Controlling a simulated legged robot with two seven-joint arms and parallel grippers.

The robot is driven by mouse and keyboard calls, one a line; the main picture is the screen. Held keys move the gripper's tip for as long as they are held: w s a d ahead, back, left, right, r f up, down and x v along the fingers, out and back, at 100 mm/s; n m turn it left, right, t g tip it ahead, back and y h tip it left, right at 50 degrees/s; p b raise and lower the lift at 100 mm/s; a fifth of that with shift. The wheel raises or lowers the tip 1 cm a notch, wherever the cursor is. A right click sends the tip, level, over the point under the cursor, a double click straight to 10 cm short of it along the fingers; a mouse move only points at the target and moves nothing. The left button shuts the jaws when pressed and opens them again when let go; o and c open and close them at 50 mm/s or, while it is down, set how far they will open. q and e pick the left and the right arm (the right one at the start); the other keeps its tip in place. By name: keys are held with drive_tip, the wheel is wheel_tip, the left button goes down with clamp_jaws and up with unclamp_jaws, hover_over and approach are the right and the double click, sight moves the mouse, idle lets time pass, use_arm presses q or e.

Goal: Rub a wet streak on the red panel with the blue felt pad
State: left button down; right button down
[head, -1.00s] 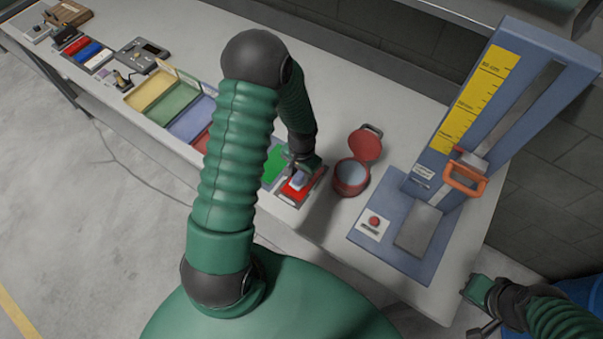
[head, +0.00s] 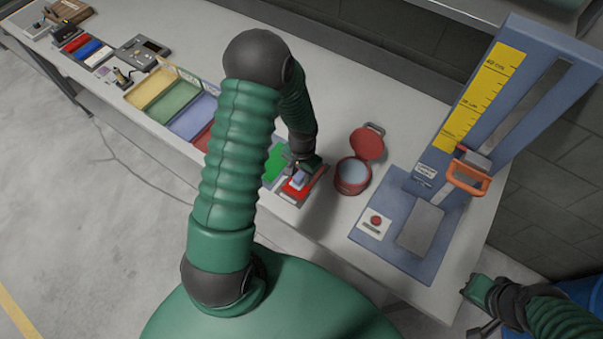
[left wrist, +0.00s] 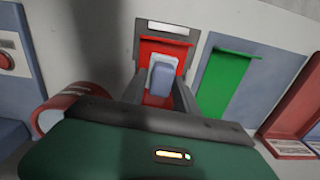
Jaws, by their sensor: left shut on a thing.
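The red panel (head: 296,189) lies in a grey frame near the front edge of the bench; it also shows in the left wrist view (left wrist: 176,47). My left gripper (head: 299,172) is over the panel, shut on the blue felt pad (head: 299,180). In the left wrist view the pad (left wrist: 162,77) sits between the two fingers, over the panel's middle. Whether the pad touches the panel is hard to tell. No wet streak can be made out. My right gripper (head: 477,291) is off the bench at the lower right; its jaws are unclear.
A green panel (head: 275,163) lies beside the red one. To the right stand an open round red pot (head: 352,175) and a blue stand with a yellow scale (head: 485,97) and orange handle (head: 467,180). Coloured trays (head: 177,103) line the bench to the left.

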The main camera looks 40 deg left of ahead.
use_arm(q)
drive_tip(key=shift+f+b, duration=0.35)
drive_tip(key=shift+f, duration=0.2)
drive_tip(key=shift+w+r, duration=0.1)
drive_tip(key=shift+w, duration=0.25)
drive_tip(key=shift+w+a, duration=0.2)
drive_tip(key=shift+w, duration=1.35)
drive_tip(key=shift+w+a, duration=0.15)
drive_tip(key=shift+w, duration=1.7)
drive_tip(key=shift+r, duration=0.1)
drive_tip(key=s+p, duration=0.1)
drive_tip(key=s, duration=0.2)
drive_tip(key=shift+s, duration=0.15)
drive_tip(key=shift+s+d+p, duration=0.2)
drive_tip(key=shift+s+p, duration=0.1)
drive_tip(key=shift+s, duration=0.8)
drive_tip(key=shift+s+d+p, duration=0.2)
drive_tip(key=shift+s+p, duration=0.05)
drive_tip(key=shift+s, duration=0.85)
